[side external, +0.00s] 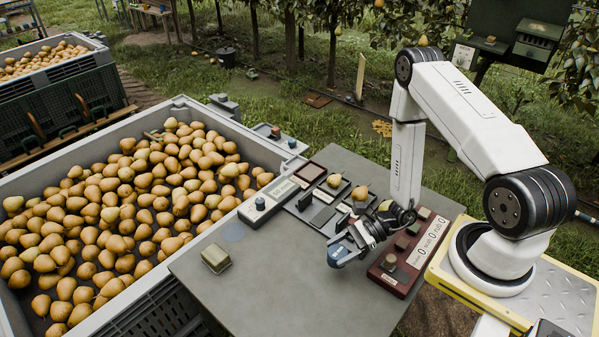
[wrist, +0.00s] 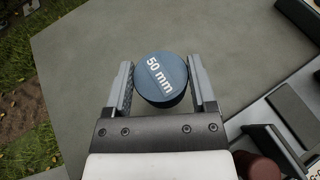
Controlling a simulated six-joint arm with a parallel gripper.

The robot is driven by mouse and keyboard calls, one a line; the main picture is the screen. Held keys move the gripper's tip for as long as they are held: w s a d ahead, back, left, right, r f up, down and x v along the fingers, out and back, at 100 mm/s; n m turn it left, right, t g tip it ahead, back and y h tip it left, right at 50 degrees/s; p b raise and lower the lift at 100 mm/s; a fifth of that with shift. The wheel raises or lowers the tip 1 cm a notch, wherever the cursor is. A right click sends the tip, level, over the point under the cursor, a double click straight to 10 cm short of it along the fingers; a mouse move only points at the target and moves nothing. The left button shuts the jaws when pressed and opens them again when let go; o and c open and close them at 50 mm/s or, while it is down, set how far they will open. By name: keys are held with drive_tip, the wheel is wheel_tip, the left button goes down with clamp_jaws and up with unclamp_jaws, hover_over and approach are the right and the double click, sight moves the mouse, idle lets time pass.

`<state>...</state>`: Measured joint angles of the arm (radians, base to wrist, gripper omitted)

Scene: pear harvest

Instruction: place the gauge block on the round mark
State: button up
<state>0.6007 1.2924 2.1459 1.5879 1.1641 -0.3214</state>
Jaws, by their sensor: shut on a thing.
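The gauge block is a round blue piece marked "50 mm" (wrist: 161,79). In the wrist view it sits between the two fingers of my gripper (wrist: 162,88), which is shut on it. In the side view the blue gauge block (side external: 338,254) is at the end of my gripper (side external: 350,243), over the right part of the grey table (side external: 270,290). I cannot tell how high it is above the table. A faint round bluish mark (side external: 233,232) lies on the table's left part, near the pear bin. My gripper is well to the right of it.
A pale greenish block (side external: 216,260) sits near the mark. A dark red rack with small blocks (side external: 393,279) stands right of my gripper. The table's front middle is clear.

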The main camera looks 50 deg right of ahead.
sight(333, 258)
drive_tip(key=shift+w+f, duration=0.85)
drive_tip(key=shift+f, duration=1.65)
drive_tip(key=shift+f, duration=0.15)
drive_tip(key=o, duration=1.2)
drive_tip(key=shift+v, duration=6.1)
drive_tip(key=shift+a, duration=0.1)
